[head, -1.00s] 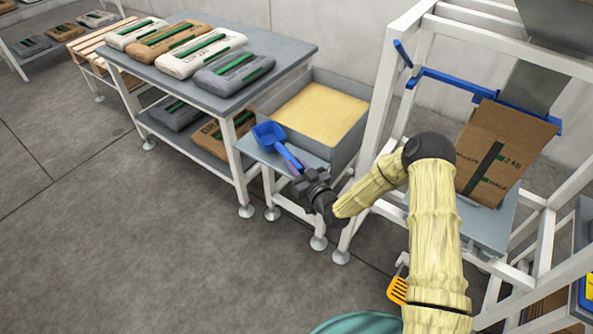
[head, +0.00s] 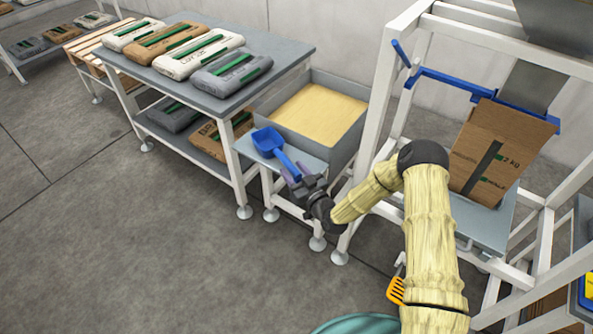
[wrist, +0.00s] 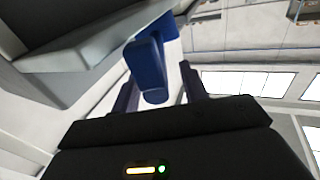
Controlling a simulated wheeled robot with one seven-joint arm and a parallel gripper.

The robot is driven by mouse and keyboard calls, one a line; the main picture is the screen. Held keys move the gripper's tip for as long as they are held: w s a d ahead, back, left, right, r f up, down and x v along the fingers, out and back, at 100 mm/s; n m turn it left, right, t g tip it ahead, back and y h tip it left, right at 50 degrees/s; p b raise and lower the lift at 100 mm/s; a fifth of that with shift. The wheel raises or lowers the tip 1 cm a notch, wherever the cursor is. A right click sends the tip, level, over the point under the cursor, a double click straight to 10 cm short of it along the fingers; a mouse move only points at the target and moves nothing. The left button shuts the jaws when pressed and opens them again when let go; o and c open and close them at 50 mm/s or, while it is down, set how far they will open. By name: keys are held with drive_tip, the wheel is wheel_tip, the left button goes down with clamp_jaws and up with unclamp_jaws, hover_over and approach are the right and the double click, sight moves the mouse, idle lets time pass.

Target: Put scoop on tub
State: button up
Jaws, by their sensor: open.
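The blue scoop (head: 268,142) is at the pale shelf (head: 312,163) in front of the grey tub (head: 345,155), which holds yellow grain. Its bowl appears to rest on the shelf, with the handle pointing past the front edge toward my gripper (head: 297,185). In the wrist view the scoop's handle (wrist: 152,70) sits between the two fingers of my gripper (wrist: 157,90), which is open around it. Gaps show beside the handle. The scoop is not over the grain.
A grey table (head: 290,68) with several bags stands to the left, close to the shelf. An orange slotted tool (head: 396,290) hangs low. The floor at left is clear.

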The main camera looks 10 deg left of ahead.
drive_tip(key=v, duration=1.1)
drive_tip(key=shift+s+d, duration=0.15)
drive_tip(key=shift+d, duration=0.25)
drive_tip(key=d+r+m+g+h, duration=0.1)
drive_tip(key=d+r+g+h, duration=0.2)
drive_tip(key=d+h, duration=0.3)
drive_tip(key=d+r+g+h, duration=0.3)
drive_tip(key=d+r, duration=0.1)
drive_tip(key=d, duration=0.3)
drive_tip(key=s+d+r+m+g+h, duration=0.2)
drive_tip(key=s+d+r+m, duration=0.2)
drive_tip(key=s, duration=0.4)
drive_tip(key=s+d+r+m+g+h, duration=0.2)
drive_tip(key=s+d+r, duration=0.3)
drive_tip(key=s, duration=0.3)
drive_tip(key=shift+s+r+m+g, duration=0.35)
drive_tip(key=shift+r+m, duration=0.15)
drive_tip(key=shift+m, duration=0.4)
